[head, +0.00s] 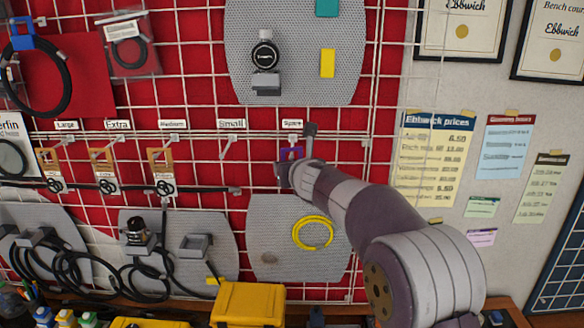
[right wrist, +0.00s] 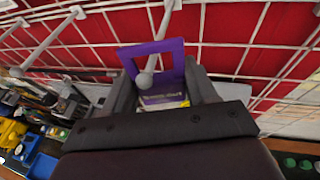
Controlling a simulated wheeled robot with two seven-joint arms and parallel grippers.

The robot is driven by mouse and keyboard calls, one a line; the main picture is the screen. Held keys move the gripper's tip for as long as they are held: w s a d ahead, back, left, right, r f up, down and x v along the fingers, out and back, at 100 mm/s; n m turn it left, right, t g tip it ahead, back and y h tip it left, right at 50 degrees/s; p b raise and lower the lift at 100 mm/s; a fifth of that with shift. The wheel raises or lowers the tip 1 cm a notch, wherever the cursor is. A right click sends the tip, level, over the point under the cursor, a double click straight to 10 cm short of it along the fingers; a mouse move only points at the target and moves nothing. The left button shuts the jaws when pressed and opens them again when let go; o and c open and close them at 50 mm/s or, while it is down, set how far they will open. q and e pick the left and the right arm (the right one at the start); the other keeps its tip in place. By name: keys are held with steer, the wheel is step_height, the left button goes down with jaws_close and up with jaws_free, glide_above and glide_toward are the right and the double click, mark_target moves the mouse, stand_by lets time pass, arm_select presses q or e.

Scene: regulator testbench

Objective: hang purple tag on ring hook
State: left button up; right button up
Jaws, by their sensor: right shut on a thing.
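My right gripper (head: 291,172) is up at the wire grid, below the hook labelled "Spare". It is shut on the purple tag (head: 290,153), which is mostly hidden in the head view. In the right wrist view the purple tag (right wrist: 178,48) stands up between the fingers (right wrist: 163,100), its square opening above them. A pale hook rod with a ball tip (right wrist: 144,80) shows at the opening. I cannot tell whether the rod passes through the opening or only in front of the tag. No hook label reads "ring". My left gripper is out of view.
Brown tags with black loops hang at the "Large" (head: 49,165), "Extra" (head: 103,167) and "Medium" (head: 160,168) hooks. The "Small" hook (head: 232,140) looks bare. A yellow ring (head: 313,233) is on the grey panel below my gripper. A yellow box (head: 248,304) stands below.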

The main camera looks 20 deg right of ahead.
steer(key=o, duration=1.1)
steer(key=v, duration=1.2)
steer(key=s+d+f+m+g+h+b, duration=0.1)
steer(key=s+f+m+g, duration=0.25)
steer(key=f+m, duration=0.7)
steer(key=s+d+f+m+g+h+b, duration=0.1)
steer(key=s+f+m+g+b, duration=0.3)
steer(key=f+m, duration=0.65)
steer(key=s+a+f+m+g+b, duration=0.1)
steer(key=s+f+m+g, duration=0.1)
steer(key=s+f+m, duration=0.3)
steer(key=s+f+m+g+y+b, duration=0.1)
steer(key=s+f+m, duration=0.3)
steer(key=s+f, duration=0.3)
steer(key=s+a+f+m+g+y+b, duration=0.1)
steer(key=s+f+m+g, duration=0.1)
steer(key=s+f+m, duration=0.3)
steer(key=shift+s+a+f+m+g+b, duration=0.3)
steer(key=shift+s+a+f+g+b, duration=0.05)
steer(key=shift+s+f, duration=0.2)
